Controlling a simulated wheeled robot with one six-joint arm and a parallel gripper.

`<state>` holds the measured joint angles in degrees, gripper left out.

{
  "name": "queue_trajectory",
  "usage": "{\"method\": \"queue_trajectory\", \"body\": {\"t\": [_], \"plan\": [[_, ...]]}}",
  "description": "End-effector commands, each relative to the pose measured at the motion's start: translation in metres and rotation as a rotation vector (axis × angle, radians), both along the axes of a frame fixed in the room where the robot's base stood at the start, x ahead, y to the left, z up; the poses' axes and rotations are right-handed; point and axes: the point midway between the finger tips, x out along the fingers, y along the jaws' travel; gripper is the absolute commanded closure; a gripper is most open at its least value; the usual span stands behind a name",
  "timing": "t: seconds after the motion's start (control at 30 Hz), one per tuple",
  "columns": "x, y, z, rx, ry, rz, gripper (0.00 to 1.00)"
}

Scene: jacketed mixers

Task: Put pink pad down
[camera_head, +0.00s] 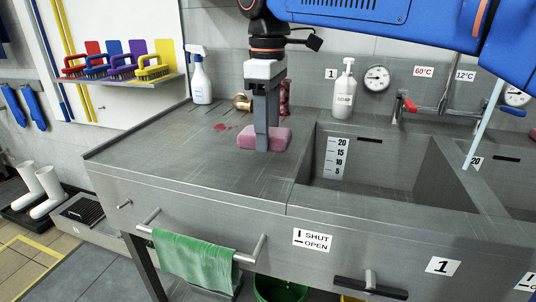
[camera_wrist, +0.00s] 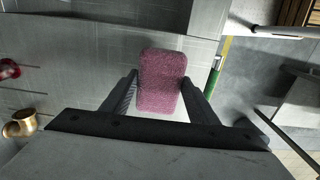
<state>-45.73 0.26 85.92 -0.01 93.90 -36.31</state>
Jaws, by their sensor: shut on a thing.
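The pink pad (camera_head: 270,138) is a small block between the fingers of my gripper (camera_head: 267,136). It hangs over the grey counter, near the left edge of the sink. In the wrist view the pink pad (camera_wrist: 161,82) sits between both fingers of my gripper (camera_wrist: 160,84), which is shut on it. I cannot tell how far the pad is above the counter.
A spray bottle (camera_head: 199,76), a brass fitting (camera_head: 241,103) and a soap bottle (camera_head: 344,90) stand at the back. The sink (camera_head: 375,165) opens to the right. A green cloth (camera_head: 198,262) hangs on the front rail. The counter's left part is clear.

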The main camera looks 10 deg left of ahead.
Motion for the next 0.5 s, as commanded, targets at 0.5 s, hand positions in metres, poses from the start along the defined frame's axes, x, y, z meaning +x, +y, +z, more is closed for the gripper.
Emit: {"method": "queue_trajectory", "body": {"t": [0.5], "plan": [[0.0,0.0,-0.05,0.0,0.0,0.0,0.7]]}}
